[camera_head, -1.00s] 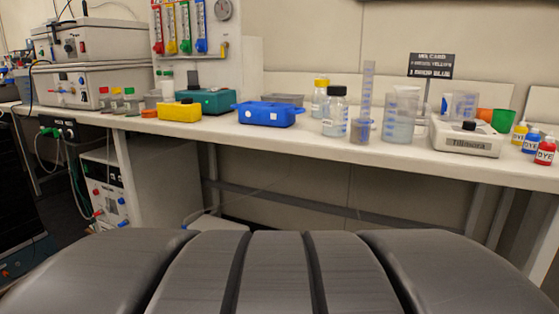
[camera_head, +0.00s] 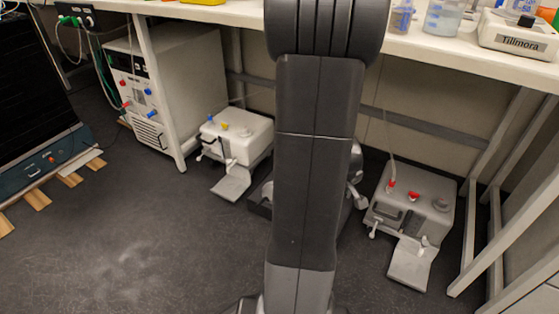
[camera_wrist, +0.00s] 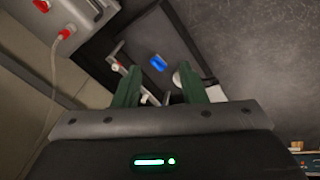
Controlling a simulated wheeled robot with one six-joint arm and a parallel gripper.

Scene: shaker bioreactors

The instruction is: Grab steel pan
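A dark, shallow rectangular tray (camera_head: 260,200), which looks like the pan, lies on the floor under the bench, mostly hidden behind my arm. In the wrist view the dark tray (camera_wrist: 178,32) lies beyond my fingers, with a small blue item (camera_wrist: 158,62) and pale parts in or over it. My gripper (camera_wrist: 160,78) has two green fingers set apart, with a clear gap between them. They point toward the tray. I see nothing clamped between them, and cannot tell whether they touch it. My gripper is hidden behind my arm in the head view.
A white box device (camera_head: 236,138) stands left of the tray and another (camera_head: 412,205) right of it; the latter, with red fittings, also shows in the wrist view (camera_wrist: 68,28). Bench legs (camera_head: 158,95) and a crossbar enclose the space. Open floor (camera_head: 130,240) lies at front left.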

